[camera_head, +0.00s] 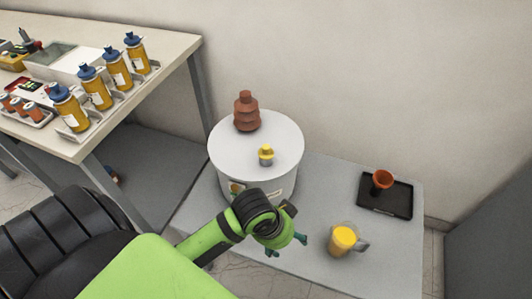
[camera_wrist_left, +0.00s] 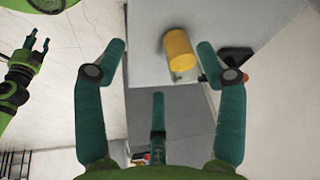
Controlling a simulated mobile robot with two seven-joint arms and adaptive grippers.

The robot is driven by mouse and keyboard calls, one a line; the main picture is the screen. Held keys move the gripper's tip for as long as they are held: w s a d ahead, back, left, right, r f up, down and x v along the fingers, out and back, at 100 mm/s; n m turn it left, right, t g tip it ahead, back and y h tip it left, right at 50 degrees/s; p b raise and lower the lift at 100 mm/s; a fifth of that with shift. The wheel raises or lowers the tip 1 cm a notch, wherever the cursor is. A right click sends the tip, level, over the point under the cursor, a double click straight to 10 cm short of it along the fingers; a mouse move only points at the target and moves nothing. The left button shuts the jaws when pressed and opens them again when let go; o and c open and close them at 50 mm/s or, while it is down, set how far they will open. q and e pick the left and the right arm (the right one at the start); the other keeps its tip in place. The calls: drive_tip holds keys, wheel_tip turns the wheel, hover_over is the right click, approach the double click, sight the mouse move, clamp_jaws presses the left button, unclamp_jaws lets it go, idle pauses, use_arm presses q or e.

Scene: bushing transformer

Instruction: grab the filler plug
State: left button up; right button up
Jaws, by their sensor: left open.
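The filler plug (camera_head: 266,153) is a small yellow cap on a grey neck, on the white round top of the transformer tank (camera_head: 226,146). A brown ribbed bushing (camera_head: 246,112) stands behind it. My left gripper (camera_head: 288,246) is in front of the tank and below its top, to the right of the plug in the picture and clear of it. Its teal fingers are spread, with nothing between them in the left wrist view (camera_wrist_left: 161,50). The plug does not show in that view. My right gripper (camera_wrist_left: 38,42) shows at the left there, with its fingers apart.
A yellow-filled jug (camera_head: 343,240) stands on the low grey table (camera_head: 315,270), right of my left gripper. A workbench (camera_head: 176,52) with several yellow bottles is at upper left. A wall is behind the tank.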

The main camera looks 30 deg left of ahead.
use_arm(q)
drive_tip(key=w+r+m, duration=0.1)
drive_tip(key=w+m, duration=0.3)
drive_tip(key=w, duration=0.1)
wheel_tip(320, 180, up, 12)
drive_tip(key=m+g+y, duration=0.2)
drive_tip(key=m+g, duration=0.1)
drive_tip(key=m, duration=0.2)
hover_over(266, 147)
drive_tip(key=shift+w+a+r, duration=0.1)
drive_tip(key=shift+w, duration=0.05)
drive_tip(key=shift+a, duration=0.15)
drive_tip(key=shift+f, duration=0.4)
wheel_tip(266, 147, down, 6)
drive_tip(key=shift+r+p, duration=0.1)
drive_tip(key=shift+p, duration=0.6)
drive_tip(key=c, duration=1.1)
